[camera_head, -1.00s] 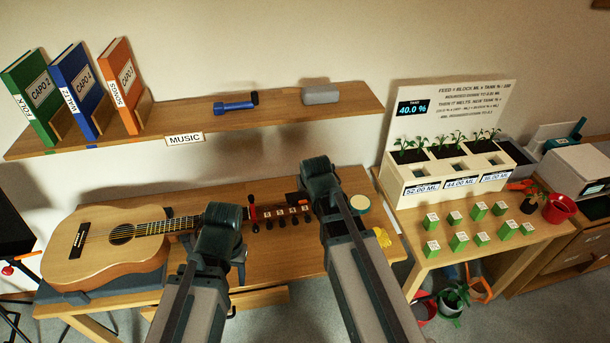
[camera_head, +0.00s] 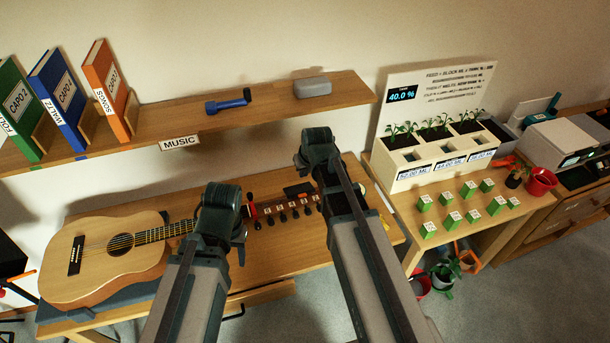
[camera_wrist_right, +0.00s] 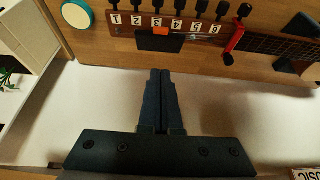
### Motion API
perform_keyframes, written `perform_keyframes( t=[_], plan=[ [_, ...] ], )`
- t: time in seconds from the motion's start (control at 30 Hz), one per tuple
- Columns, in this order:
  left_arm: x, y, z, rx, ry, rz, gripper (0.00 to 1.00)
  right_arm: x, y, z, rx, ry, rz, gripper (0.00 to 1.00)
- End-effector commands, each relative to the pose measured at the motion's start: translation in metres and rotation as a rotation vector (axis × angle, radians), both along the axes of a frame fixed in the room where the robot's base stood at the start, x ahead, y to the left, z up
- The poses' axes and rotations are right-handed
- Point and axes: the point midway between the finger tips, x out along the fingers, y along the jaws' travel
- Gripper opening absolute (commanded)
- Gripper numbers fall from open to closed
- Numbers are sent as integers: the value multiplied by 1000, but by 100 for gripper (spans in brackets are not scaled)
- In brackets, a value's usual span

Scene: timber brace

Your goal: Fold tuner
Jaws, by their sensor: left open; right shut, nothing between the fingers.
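The guitar (camera_head: 105,250) lies on the bench with its neck pointing right. The dark tuner (camera_head: 298,188) is at the headstock; in the right wrist view it shows as a black rectangle (camera_wrist_right: 159,41) with an orange part, beside numbered pegs. A red capo (camera_wrist_right: 234,39) sits on the neck near the headstock. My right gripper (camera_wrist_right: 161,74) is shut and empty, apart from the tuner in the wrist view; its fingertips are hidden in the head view. My left gripper (camera_head: 238,235) is open beside the neck, its fingers partly hidden by its wrist.
A shelf (camera_head: 285,108) with books, a blue tool (camera_head: 228,101) and a grey case (camera_head: 313,87) hangs above the bench. A planter (camera_head: 437,165) and several green blocks stand on a table at right.

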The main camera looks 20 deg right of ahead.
Motion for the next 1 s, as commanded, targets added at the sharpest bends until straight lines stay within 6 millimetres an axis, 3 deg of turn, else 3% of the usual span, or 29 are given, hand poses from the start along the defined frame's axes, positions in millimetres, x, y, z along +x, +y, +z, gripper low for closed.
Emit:
perform_keyframes(
  t=[0.03, 0.47, 0.6, 0.8, 1.0],
  plan=[
    [0, 0, -13, 0, 0, 0, 50, 5, 0, -13, 0, 0, 0, 0],
    [0, 0, -73, 0, 0, 2, 50, 33, 2, -73, 0, 0, 0, 0],
    [0, 0, -91, 0, 0, 2, 50, 24, 2, -91, -1, 0, 0, 0],
    [0, 0, -104, 0, 0, 2, 50, 18, 1, -104, 0, 0, 0, 0],
    [0, 0, -104, 0, 0, 2, 50, 18, 1, -104, 0, 0, 0, 0]
  ],
)
